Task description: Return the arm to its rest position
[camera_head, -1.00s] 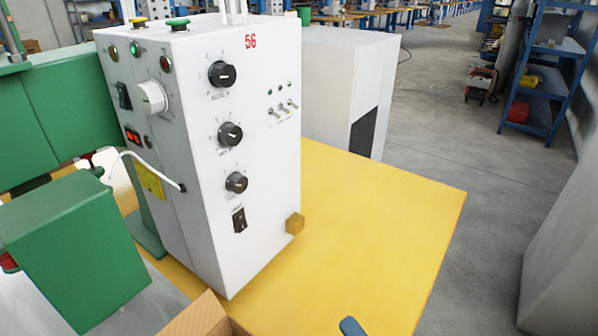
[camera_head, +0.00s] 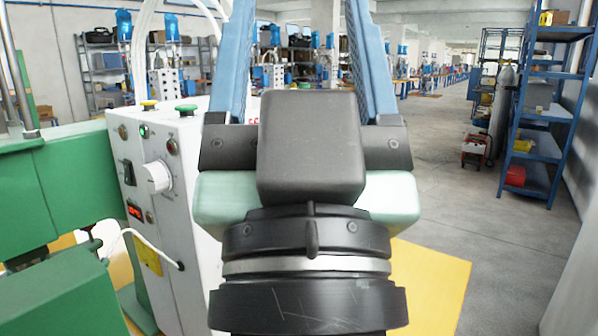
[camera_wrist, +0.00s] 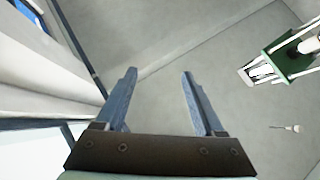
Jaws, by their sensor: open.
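My gripper (camera_head: 308,30) stands upright in the middle of the head view, its two blue fingers wide apart and pointing up. It is open, with nothing between the fingers. The wrist view also shows both fingers of my gripper (camera_wrist: 158,85) apart and empty, against a grey surface. My gripper and wrist hide much of the white control box (camera_head: 185,255) and part of the yellow table (camera_head: 440,285) behind them.
Green machine parts (camera_head: 85,185) stand at the left, beside the control box. A blue shelf unit (camera_head: 545,110) stands at the right, across a clear grey floor (camera_head: 450,195). Shelves with dark cases (camera_head: 100,40) are at the back left.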

